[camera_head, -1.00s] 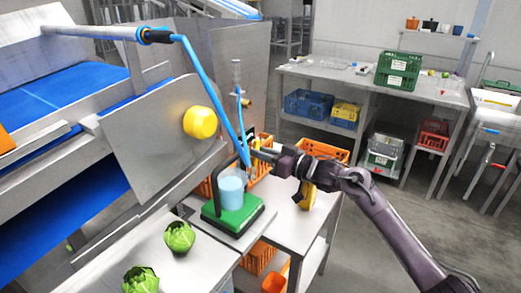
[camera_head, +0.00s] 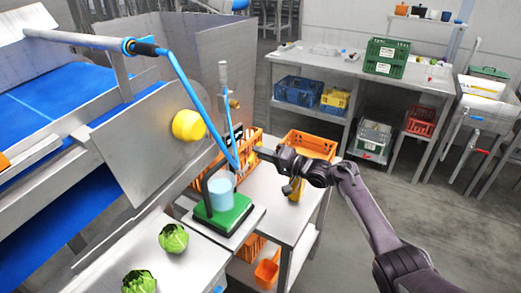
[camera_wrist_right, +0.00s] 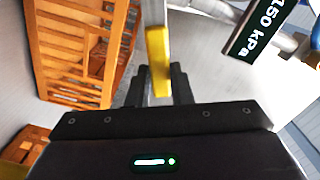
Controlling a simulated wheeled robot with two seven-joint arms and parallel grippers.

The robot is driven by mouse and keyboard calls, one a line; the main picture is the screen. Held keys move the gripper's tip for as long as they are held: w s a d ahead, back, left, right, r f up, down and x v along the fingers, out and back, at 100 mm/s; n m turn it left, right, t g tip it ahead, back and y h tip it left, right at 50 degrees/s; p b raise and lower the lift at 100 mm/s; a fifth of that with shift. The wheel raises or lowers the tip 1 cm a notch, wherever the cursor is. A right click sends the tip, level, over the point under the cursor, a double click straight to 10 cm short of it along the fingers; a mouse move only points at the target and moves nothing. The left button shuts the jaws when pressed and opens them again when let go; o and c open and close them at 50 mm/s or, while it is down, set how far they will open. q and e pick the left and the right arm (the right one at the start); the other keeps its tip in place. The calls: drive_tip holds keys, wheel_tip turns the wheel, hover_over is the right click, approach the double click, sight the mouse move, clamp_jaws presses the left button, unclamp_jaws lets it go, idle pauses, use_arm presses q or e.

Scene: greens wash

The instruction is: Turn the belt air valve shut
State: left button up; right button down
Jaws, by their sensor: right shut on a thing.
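My right gripper (camera_head: 254,149) reaches in from the right, beside the standing air pipe (camera_head: 223,85) and the blue hose. In the right wrist view the two dark fingers (camera_wrist_right: 158,88) are closed around the lower end of a yellow valve handle (camera_wrist_right: 158,52), which points toward the gripper. In the head view the handle is mostly hidden by the fingers and is very small. A black label reading 150 kPa (camera_wrist_right: 268,32) is at the upper right of the wrist view. My left gripper is not in view.
The blue hose (camera_head: 192,85) runs down from the belt frame near my right gripper. A green-based stand with a blue cylinder (camera_head: 222,191) is just below. Orange crates (camera_head: 310,146) stand behind. Two lettuces (camera_head: 173,238) lie on the front table. Floor at right is open.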

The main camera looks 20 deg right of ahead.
drive_tip(key=shift+w+d+f+m+b, duration=0.2)
drive_tip(key=shift+f+m, duration=0.7)
drive_tip(key=shift+m, duration=0.3)
drive_tip(key=shift+w+d+f+m+b, duration=0.1)
drive_tip(key=shift+d+f+m+b, duration=0.05)
drive_tip(key=shift+f+m, duration=0.9)
drive_tip(key=shift+s+r+m, duration=0.1)
drive_tip(key=shift+m, duration=0.15)
drive_tip(key=c, duration=1.3)
unclamp_jaws()
drive_tip(key=shift+v, duration=3.9)
